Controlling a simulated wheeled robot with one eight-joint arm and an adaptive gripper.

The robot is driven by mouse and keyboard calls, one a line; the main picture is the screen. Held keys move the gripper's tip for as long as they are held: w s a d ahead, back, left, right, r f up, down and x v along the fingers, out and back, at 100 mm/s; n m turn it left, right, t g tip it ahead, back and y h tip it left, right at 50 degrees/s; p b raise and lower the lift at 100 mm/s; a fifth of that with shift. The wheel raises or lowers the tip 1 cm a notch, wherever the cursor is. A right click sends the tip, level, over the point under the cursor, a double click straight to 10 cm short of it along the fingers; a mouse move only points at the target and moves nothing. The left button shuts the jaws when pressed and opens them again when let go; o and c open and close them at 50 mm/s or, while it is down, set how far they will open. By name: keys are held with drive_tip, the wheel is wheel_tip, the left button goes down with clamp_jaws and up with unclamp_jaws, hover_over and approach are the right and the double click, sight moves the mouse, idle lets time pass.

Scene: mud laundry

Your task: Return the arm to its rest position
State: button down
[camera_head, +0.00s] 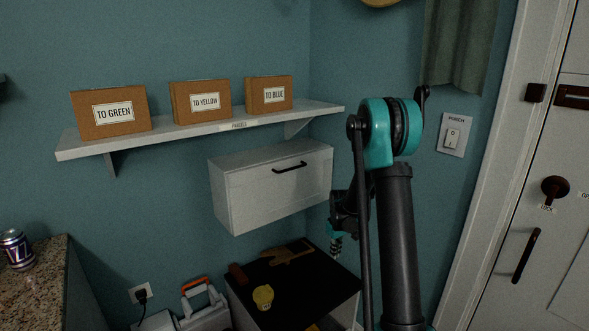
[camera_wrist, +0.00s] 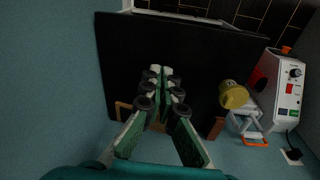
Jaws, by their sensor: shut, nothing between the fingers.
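My arm (camera_head: 398,240) stands on the right side of the head view, with a teal joint at the top and a dark link below it. My gripper (camera_head: 336,252) hangs to the left of the arm, above the right part of a low black-topped cabinet (camera_head: 330,281). In the wrist view my gripper (camera_wrist: 162,74) is shut, its green fingers meeting at the tips with nothing between them. The black cabinet top (camera_wrist: 205,50) lies beyond the fingers. The arm link hides part of the cabinet's right side.
A wall shelf (camera_head: 190,132) bears three labelled brown boxes. A white wall cabinet (camera_head: 250,195) hangs below it, left of my gripper. A yellow item (camera_head: 263,296) and a tan item (camera_head: 287,254) lie on the black top. A door (camera_head: 540,220) stands at right.

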drive_tip(key=s+r+m+t, duration=0.1)
drive_tip(key=s+r, duration=0.3)
drive_tip(key=s, duration=0.3)
drive_tip(key=s+d+r+m, duration=0.1)
drive_tip(key=s+r+m, duration=0.15)
drive_tip(key=s, duration=0.45)
drive_tip(key=s+r+m+t, duration=0.1)
drive_tip(key=s+r, duration=0.4)
drive_tip(key=s, duration=0.2)
drive_tip(key=s+f+m+t, duration=0.1)
drive_tip(key=s, duration=0.9)
drive_tip(key=shift+d+f, duration=0.3)
drive_tip(key=shift+f, duration=0.05)
drive_tip(key=shift+m, duration=0.25)
